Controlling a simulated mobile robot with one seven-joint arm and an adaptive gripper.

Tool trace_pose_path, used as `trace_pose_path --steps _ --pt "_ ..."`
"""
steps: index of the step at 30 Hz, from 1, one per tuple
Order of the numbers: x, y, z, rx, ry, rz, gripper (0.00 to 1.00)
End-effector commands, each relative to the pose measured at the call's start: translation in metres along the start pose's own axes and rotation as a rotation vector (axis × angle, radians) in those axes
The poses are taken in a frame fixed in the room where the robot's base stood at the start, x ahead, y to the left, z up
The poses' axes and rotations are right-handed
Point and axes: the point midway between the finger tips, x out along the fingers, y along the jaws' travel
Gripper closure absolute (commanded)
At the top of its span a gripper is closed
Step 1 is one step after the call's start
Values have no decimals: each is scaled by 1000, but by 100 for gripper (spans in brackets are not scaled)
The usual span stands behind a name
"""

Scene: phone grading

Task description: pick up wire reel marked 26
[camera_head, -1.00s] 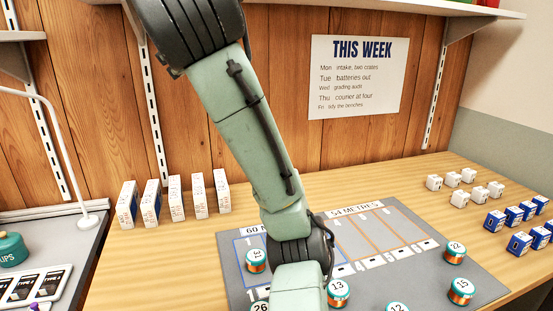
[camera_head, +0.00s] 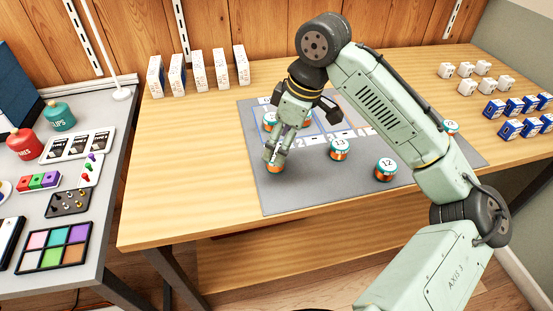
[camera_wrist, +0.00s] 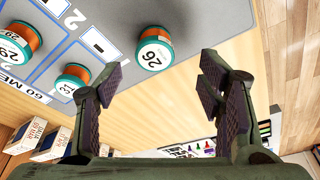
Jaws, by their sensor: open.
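The wire reel marked 26 (camera_wrist: 154,50) has copper wire, a teal rim and a white numbered top. It stands on the grey mat (camera_wrist: 118,20), near its edge, in the wrist view. My gripper (camera_wrist: 160,80) is open and empty, and the reel shows beyond the gap between its fingers. In the head view my gripper (camera_head: 274,155) is low over the mat's left front part, hiding most of a reel (camera_head: 273,168) there. I cannot read that reel's number in the head view.
Reels marked 13 (camera_head: 340,148), 12 (camera_head: 385,170) and 22 (camera_head: 451,127) stand to the right on the mat. Another reel (camera_head: 269,121) is just behind my gripper. White boxes (camera_head: 200,70) line the back. The bench front (camera_head: 220,217) is bare.

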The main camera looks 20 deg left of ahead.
Motion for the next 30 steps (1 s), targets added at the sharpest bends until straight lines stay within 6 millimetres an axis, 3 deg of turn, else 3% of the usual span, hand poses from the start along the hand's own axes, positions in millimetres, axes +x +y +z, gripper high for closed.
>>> trace_pose_path --steps 8,16,25,30 --pt "23 2 0 0 -1 1 38" --pt "60 7 0 0 0 3 38" --pt "65 7 0 -1 1 3 39" --pt "65 7 0 -1 1 3 50"
